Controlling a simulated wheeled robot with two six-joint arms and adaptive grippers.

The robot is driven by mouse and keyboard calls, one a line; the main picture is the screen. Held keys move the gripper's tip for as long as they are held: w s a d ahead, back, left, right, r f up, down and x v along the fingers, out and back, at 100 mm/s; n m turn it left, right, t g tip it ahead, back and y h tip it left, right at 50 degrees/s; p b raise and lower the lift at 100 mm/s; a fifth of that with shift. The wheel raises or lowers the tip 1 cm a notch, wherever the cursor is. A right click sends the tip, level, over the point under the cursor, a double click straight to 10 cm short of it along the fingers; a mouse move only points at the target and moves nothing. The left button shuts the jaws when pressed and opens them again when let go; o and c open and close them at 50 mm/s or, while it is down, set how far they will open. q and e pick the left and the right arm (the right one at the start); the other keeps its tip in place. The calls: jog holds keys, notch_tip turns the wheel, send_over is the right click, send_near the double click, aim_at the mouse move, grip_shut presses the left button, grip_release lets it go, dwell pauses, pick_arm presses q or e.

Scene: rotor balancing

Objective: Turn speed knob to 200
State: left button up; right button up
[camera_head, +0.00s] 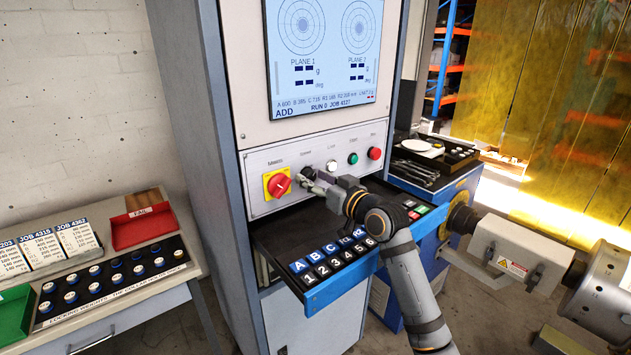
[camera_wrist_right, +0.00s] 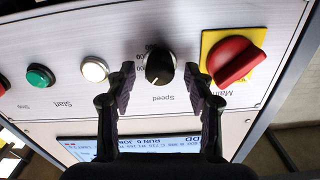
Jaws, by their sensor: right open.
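The black speed knob (camera_wrist_right: 159,67) sits on the light control panel, with its "Speed" label upside down in the right wrist view. My right gripper (camera_wrist_right: 160,74) is open, one finger on each side of the knob with a visible gap at both sides. In the head view the right gripper (camera_head: 312,180) reaches the panel at the Speed position and mostly hides the knob. Scale figures beside the knob are partly visible; I cannot read the knob's setting. My left gripper is not in view.
The red main switch (camera_wrist_right: 234,61) on its yellow plate is close beside one finger. The white lamp (camera_wrist_right: 94,69) and green start button (camera_wrist_right: 40,76) lie on the other side. A keyboard drawer (camera_head: 340,262) juts out below the panel. A screen (camera_head: 322,55) is above.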

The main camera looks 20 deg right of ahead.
aim_at(305, 137)
notch_tip(305, 137, up, 10)
jog(key=shift+f, duration=0.15)
jog(key=shift+f, duration=0.1)
dwell(0.4)
